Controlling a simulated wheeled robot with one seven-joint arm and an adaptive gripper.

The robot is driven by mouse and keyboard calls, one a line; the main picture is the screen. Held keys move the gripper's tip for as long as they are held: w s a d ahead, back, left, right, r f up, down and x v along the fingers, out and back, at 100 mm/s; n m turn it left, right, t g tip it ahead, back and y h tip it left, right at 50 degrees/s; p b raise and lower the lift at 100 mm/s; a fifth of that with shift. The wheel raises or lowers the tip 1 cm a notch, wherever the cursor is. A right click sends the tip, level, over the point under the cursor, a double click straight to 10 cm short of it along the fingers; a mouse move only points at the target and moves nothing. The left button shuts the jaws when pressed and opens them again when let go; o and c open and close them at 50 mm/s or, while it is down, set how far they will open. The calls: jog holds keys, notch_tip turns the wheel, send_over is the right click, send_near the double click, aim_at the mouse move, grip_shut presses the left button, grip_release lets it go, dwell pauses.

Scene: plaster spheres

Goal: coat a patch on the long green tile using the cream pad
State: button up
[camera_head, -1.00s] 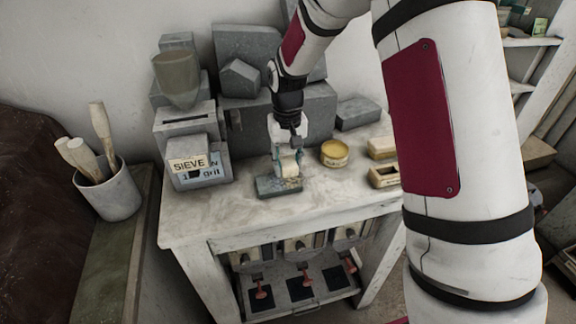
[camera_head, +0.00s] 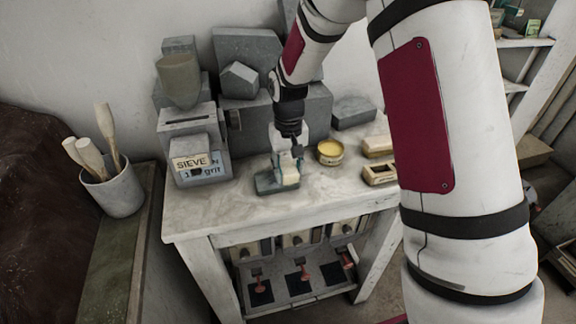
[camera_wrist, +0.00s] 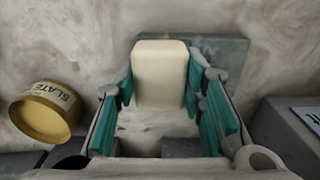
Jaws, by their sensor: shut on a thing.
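The cream pad (camera_wrist: 160,72) is a pale rounded block held between the teal fingers of my gripper (camera_wrist: 160,90). In the head view, my gripper (camera_head: 286,160) is low over the bench, at the long tile. The long tile (camera_head: 267,186) is a flat grey-green slab lying on the bench top. In the wrist view, part of the tile (camera_wrist: 226,52) shows behind and to the right of the pad. The pad overlaps the tile in both views; I cannot tell if they touch. The fingers and pad hide part of the tile's surface.
Small wooden boxes (camera_head: 380,172) lie further right. A grey box with a SIEVE label (camera_head: 200,168) stands to the left, and grey blocks (camera_head: 278,118) stand behind. The bench front is clear.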

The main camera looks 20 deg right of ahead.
jog(key=shift+w+b, duration=1.1)
jog(key=shift+w, duration=0.75)
jog(key=shift+s+r, duration=0.1)
jog(key=shift+r, duration=0.05)
jog(key=shift+s+r+p, duration=0.7)
jog(key=shift+s+p, duration=0.15)
jog(key=shift+s, duration=0.05)
jog(key=shift+a+f, duration=0.15)
jog(key=shift+a, duration=0.6)
jog(key=shift+a+f, duration=0.1)
jog(key=shift+a, duration=0.65)
jog(key=shift+f+b, duration=0.3)
jog(key=shift+f, duration=0.3)
